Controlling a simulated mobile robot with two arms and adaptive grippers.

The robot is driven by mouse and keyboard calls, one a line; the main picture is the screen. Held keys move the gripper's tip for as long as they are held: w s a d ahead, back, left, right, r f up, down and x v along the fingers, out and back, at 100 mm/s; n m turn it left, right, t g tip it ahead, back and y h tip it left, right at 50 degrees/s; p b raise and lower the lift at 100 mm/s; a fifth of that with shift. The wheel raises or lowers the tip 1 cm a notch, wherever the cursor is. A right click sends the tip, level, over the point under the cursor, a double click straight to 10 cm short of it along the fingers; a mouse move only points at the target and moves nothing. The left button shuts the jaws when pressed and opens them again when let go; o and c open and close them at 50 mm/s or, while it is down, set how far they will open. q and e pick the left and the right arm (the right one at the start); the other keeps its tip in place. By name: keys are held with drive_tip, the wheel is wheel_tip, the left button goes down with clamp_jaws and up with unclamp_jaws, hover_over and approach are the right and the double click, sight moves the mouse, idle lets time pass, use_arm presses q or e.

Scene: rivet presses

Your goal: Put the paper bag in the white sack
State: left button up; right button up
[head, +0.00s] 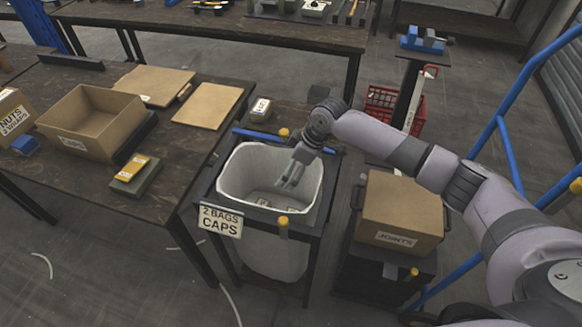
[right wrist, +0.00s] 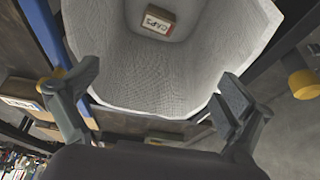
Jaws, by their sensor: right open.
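The white sack (head: 236,180) hangs open in a dark frame marked "2 BAGS CAPS". My right gripper (head: 290,180) is over the sack's mouth, pointing down into it. In the right wrist view its fingers (right wrist: 160,85) are spread wide with nothing between them. A small brown paper bag with a "CAPS" label (right wrist: 157,21) lies at the bottom of the sack, apart from the fingers. My left gripper is out of view.
A "JOINTS" box (head: 400,212) stands right of the frame. A table at left holds an open carton (head: 90,125), flat cardboard pieces (head: 207,106) and a yellow-topped block (head: 135,170). Yellow knobs (head: 283,222) stick up from the frame. A red crate (head: 380,100) sits behind my arm.

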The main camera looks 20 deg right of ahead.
drive_tip(key=v, duration=1.1)
drive_tip(key=shift+d+r, duration=0.15)
drive_tip(key=shift+r, duration=0.15)
drive_tip(key=shift+s, duration=0.15)
wheel_tip(320, 180, up, 26)
drive_tip(key=p, duration=2.1)
drive_tip(key=shift+r, duration=0.15)
